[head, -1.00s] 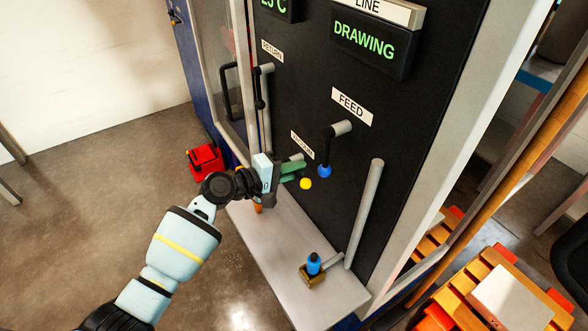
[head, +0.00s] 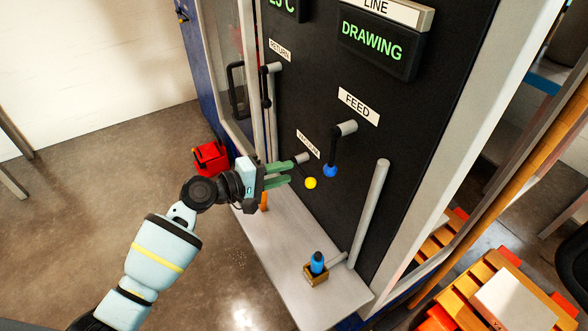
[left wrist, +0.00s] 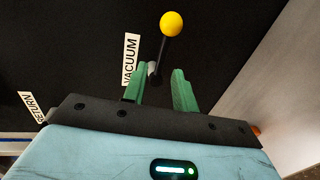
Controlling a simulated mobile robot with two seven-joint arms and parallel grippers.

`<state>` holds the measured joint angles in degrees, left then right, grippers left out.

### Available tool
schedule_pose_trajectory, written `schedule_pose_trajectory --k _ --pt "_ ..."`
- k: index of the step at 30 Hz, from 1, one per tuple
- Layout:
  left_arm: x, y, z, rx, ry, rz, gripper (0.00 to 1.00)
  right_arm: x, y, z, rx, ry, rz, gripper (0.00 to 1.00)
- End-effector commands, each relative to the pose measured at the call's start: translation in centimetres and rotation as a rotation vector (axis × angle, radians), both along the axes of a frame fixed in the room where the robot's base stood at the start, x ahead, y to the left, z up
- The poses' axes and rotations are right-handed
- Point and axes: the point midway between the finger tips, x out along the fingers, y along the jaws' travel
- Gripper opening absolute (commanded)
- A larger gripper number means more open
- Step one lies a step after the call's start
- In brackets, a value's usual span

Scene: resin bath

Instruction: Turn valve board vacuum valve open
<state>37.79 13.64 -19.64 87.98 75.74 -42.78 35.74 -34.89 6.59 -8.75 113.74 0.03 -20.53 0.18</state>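The vacuum valve has a thin black lever with a yellow ball knob (head: 310,183) on the black board, beside a white VACUUM label (head: 308,144). In the left wrist view the yellow knob (left wrist: 171,24) points up and slightly right from a grey stub beside the VACUUM label (left wrist: 131,59). My left gripper (head: 291,173) has green fingers, spread apart with nothing between them, just left of the knob in the head view. In the left wrist view the lever's base shows beyond the gap between the fingertips (left wrist: 159,71). My right gripper is out of view.
The feed valve's blue-ended handle (head: 331,170) hangs close right of the gripper. The return valve (head: 267,88) is up left. A grey vertical pipe (head: 370,212) and a blue-topped fitting (head: 317,263) stand at lower right. A grey ledge (head: 290,290) lies below.

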Motion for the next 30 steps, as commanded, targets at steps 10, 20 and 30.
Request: schedule_pose_trajectory --k 10,20,30 --pt "-1.6 2.1 0.5 -0.001 0.002 -0.001 0.28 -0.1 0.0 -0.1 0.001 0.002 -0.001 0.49" --pt "-1.6 2.1 0.5 -0.002 0.001 -0.002 0.28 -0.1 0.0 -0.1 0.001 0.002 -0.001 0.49" --pt "-4.4 2.6 -4.6 0.118 -0.023 0.046 0.28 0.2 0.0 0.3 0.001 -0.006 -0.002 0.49"
